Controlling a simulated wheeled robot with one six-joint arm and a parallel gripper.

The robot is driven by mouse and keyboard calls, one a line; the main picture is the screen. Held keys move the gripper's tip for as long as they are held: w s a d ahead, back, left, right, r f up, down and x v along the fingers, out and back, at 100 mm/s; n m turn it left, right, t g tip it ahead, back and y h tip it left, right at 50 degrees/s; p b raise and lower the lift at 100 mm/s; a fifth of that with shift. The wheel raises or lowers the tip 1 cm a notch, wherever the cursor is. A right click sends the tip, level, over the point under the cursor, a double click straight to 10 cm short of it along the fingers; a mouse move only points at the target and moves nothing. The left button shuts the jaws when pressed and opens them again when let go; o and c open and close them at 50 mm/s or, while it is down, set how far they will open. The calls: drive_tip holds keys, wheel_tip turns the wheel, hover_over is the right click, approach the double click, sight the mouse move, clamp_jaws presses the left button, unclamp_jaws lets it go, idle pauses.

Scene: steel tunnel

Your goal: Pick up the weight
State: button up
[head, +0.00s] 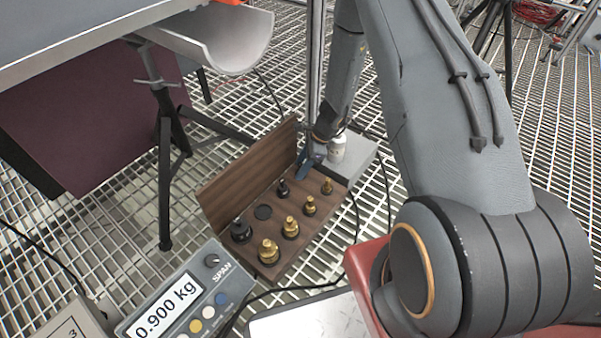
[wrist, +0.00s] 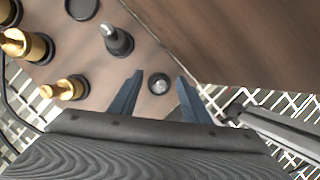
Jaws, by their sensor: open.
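A wooden case (head: 225,197) with its lid raised stands on the grating and holds several weights. In the head view I see brass weights (head: 290,228), a large black weight (head: 241,231) and a smaller black weight (head: 282,188). The smaller black one also shows in the wrist view (wrist: 117,40). My gripper (head: 306,160) is over the back end of the case, jaws open and empty. In the wrist view its fingers (wrist: 159,82) flank a small dark round piece with a pale centre (wrist: 159,84), in a socket or forming one; I cannot tell which.
An empty round socket (head: 263,212) is in the case. A scale indicator (head: 184,307) reads 0.900 kg. A pale jar-like object (head: 337,150) stands on a grey block (head: 358,160) behind the case. A tripod (head: 166,150) stands left; the raised lid (wrist: 220,35) is close beside the fingers.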

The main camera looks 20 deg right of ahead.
clamp_jaws()
